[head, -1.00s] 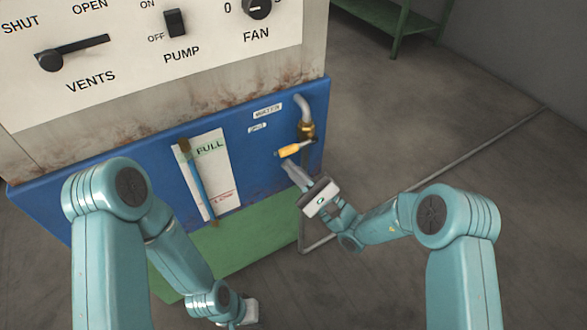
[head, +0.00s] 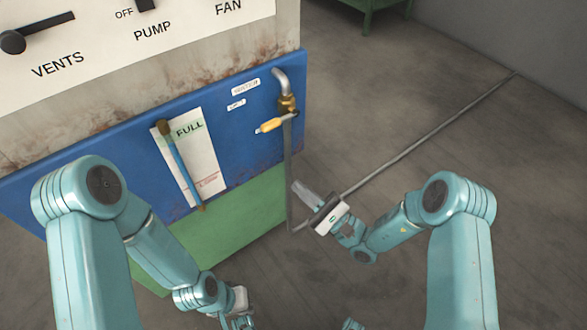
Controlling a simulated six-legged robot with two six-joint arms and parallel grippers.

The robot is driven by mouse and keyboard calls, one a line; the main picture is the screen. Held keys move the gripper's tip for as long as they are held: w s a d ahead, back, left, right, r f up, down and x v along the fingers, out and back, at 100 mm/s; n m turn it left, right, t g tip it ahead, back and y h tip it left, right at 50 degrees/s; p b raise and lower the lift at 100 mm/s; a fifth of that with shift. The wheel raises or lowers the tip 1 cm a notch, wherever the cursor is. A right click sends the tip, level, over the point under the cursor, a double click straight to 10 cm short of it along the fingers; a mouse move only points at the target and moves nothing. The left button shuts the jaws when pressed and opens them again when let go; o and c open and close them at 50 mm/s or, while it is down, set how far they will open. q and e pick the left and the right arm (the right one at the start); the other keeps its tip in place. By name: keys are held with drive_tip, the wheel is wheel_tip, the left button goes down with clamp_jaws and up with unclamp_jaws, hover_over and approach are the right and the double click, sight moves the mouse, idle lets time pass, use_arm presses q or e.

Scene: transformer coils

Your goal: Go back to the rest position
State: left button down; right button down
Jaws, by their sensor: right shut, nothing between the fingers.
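My right gripper (head: 304,192) is shut and empty. It points up and left, in front of the floor, below and to the right of the yellow-handled valve (head: 270,125) and apart from it. The right arm reaches in from the lower right with its elbow bent. My left arm is folded at the lower left.
A cabinet with a blue lower panel (head: 90,180) stands ahead at left. It carries vents, pump and fan controls and a gauge card (head: 200,150) marked FULL. A grey pipe (head: 430,140) runs along the floor to the right. The floor at right is clear; a green stand (head: 368,15) is behind.

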drive_tip(key=shift+s+f, duration=0.1)
drive_tip(key=shift+s, duration=0.05)
drive_tip(key=s+a+f+n+g+h, duration=0.1)
drive_tip(key=s+f+n+g+h, duration=0.25)
drive_tip(key=s+f+g, duration=0.55)
drive_tip(key=s+a+f+n+g+h, duration=0.2)
drive_tip(key=s+f+n+g+h, duration=0.15)
drive_tip(key=s+g, duration=0.65)
drive_tip(key=s+d+f+n+t+h, duration=0.2)
drive_tip(key=s+d+f+n+h, duration=0.15)
drive_tip(key=d, duration=0.25)
drive_tip(key=s+d+f+n+t+h, duration=0.2)
drive_tip(key=s+d+f+h, duration=0.15)
drive_tip(key=d+h, duration=0.2)
drive_tip(key=w+r+n+t+p, duration=0.1)
drive_tip(key=w+r+p, duration=0.1)
drive_tip(key=r+p, duration=0.8)
drive_tip(key=w+d+r+t+p, duration=0.1)
drive_tip(key=w+r+t+p, duration=0.1)
drive_tip(key=r+p, duration=0.9)
drive_tip(key=shift+w+r+n+p, duration=0.25)
drive_tip(key=shift+r+n+p, duration=0.05)
drive_tip(key=shift+n+p, duration=0.1)
